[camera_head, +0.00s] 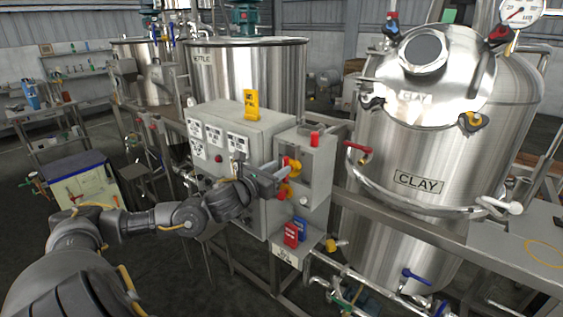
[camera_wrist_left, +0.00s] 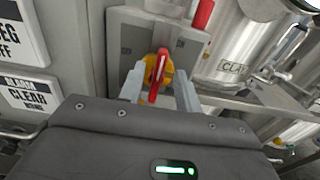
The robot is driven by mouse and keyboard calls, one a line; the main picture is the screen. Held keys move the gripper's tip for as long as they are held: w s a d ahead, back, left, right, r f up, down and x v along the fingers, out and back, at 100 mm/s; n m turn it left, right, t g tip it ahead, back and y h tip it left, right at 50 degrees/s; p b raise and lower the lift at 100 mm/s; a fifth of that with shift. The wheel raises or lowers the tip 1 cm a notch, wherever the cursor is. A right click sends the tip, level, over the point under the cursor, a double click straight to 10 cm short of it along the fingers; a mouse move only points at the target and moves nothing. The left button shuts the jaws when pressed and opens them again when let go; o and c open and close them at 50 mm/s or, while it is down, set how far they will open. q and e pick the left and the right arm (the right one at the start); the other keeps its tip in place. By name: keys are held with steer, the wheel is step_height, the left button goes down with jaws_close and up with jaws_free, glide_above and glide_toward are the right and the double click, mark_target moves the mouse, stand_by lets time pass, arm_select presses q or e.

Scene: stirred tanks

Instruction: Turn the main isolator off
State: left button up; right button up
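The main isolator is a grey box (camera_head: 319,170) on the right side of the control cabinet, with a red handle on a yellow dial. In the left wrist view, the red handle (camera_wrist_left: 158,76) stands nearly upright, slightly tilted, over the yellow dial (camera_wrist_left: 165,72). My left gripper (camera_head: 284,173) is at the box front. In the left wrist view its two fingers (camera_wrist_left: 160,88) are apart, one on each side of the handle, with gaps showing. Contact with the handle cannot be told. Markings around the dial are too small to read. My right gripper is not in view.
Red and blue padlock-like tags (camera_head: 291,235) sit on a small shelf below the box. The CLAY tank (camera_head: 400,225) with its curved rail stands close on the right.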

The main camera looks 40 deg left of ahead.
arm_select(q)
steer(key=shift+w+p, duration=0.3)
steer(key=shift+w, duration=0.85)
steer(key=shift+c, duration=0.4)
jaws_close()
steer(key=shift+a+f+n+p, duration=0.3)
steer(key=shift+a+f+n, duration=0.15)
steer(key=shift+n, duration=2.55)
steer(key=shift+a+f+n+p, duration=0.25)
steer(key=shift+a+f+n, duration=0.15)
steer(key=shift+n, duration=2.6)
steer(key=shift+a+f+n+p, duration=0.3)
steer(key=shift+a+f+n, duration=0.15)
steer(key=shift+n, duration=2.55)
